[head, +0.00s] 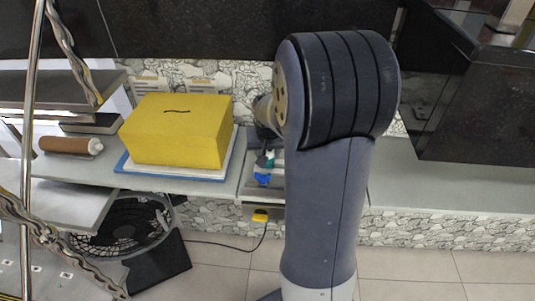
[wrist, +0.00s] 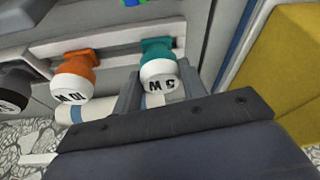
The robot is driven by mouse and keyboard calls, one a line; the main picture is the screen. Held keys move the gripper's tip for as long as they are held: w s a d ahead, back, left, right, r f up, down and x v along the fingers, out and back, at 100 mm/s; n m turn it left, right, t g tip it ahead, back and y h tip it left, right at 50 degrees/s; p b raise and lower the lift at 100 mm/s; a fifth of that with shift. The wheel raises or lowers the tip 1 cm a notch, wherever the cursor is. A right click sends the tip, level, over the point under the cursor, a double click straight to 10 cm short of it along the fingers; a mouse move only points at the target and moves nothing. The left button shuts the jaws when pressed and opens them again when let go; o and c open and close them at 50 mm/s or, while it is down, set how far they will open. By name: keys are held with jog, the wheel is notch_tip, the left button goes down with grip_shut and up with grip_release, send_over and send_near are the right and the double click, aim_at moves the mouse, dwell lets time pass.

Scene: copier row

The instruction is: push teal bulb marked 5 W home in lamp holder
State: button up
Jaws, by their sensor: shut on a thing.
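The teal bulb (wrist: 158,68) has a white rounded end with dark lettering that appears upside down in the wrist view. My gripper (wrist: 158,88) is shut on it, one grey finger on each side. The bulb's teal part meets a pale strip (wrist: 110,36) on a grey unit, which may be the lamp holder. I cannot tell how deep the bulb sits. In the head view a small teal part (head: 266,158) shows beside my arm, which hides the gripper there.
An orange bulb (wrist: 75,76) stands close to the left of the teal one, with a black-and-white one (wrist: 14,92) further left. A yellow box (head: 178,128) on a white and blue base stands left of my arm. A blue piece (head: 263,179) lies in front.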

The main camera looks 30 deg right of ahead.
jog(key=shift+c, duration=0.6)
notch_tip(320, 180, up, 8)
jog(key=p, duration=0.6)
jog(key=shift+r, duration=0.15)
jog(key=shift+f, duration=0.2)
